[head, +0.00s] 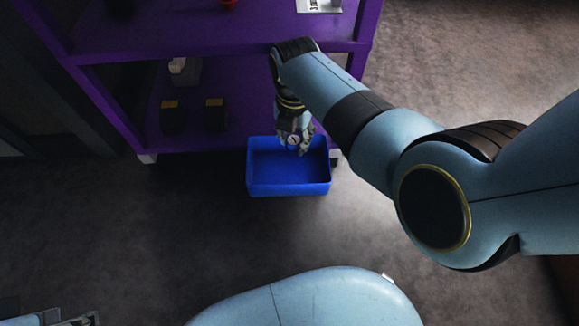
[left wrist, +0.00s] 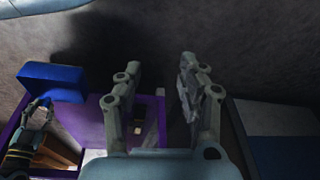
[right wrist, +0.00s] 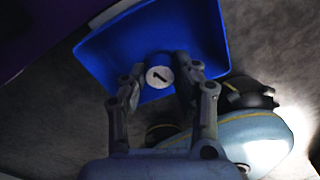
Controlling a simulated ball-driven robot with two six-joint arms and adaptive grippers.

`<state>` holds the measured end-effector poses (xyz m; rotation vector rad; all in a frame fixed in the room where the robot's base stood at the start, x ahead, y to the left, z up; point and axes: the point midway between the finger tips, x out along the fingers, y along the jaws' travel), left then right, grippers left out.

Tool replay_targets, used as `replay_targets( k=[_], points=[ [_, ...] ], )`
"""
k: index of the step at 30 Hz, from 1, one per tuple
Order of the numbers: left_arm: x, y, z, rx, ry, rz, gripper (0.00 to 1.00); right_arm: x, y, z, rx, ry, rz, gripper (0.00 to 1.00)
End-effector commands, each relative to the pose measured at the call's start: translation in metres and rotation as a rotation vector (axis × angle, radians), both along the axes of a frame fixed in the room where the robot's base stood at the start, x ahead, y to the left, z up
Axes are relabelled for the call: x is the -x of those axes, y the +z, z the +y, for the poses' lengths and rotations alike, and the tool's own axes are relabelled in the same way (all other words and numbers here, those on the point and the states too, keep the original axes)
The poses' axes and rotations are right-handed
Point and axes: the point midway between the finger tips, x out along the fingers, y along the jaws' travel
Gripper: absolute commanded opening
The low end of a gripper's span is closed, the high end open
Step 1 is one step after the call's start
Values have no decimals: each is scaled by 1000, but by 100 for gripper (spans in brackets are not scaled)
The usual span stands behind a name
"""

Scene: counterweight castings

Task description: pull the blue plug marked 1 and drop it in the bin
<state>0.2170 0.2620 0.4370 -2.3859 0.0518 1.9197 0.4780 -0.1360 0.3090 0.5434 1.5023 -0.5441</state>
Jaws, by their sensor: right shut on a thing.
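The plug marked 1 (right wrist: 160,76) shows in the right wrist view as a round pale face with a black 1; its sides are mostly hidden. My right gripper (right wrist: 160,78) is shut on it, with the blue bin behind it. In the head view, my right gripper (head: 294,146) points down over the far part of the open blue bin (head: 289,189), which stands on the floor. The bin's visible inside looks empty. My left gripper (left wrist: 158,62) is open and empty, away from the bin (left wrist: 52,92); only a bit of it (head: 76,320) shows in the head view.
A purple shelf unit (head: 200,42) stands behind the bin. Its lower shelf holds two dark blocks (head: 172,115) with yellow marks and a grey piece (head: 187,70). A red object (head: 228,3) and a white label (head: 319,5) are on the upper shelf. Floor left of the bin is clear.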

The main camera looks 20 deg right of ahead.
Motion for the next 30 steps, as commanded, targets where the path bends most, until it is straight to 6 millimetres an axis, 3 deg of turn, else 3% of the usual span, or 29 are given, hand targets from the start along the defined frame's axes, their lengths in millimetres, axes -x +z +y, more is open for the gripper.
replay_targets(
  k=[3,7,20,21,26,30],
  points=[
    [-7,-3,-4,11,-4,-57,40,3,-22,0,0,0,6,7],
    [-18,-5,-7,20,-6,-146,40,2,-33,0,0,0,5,7],
    [-28,-1,-9,27,-7,-213,40,0,-34,0,-1,-1,-1,7],
    [-28,-1,-9,27,-7,-212,40,0,-34,0,0,-1,0,34],
    [-28,-1,-9,27,-8,-212,40,0,-35,0,0,-1,0,55],
    [-28,-1,-9,26,-8,-211,40,0,-35,0,0,-1,0,56]
  ],
)
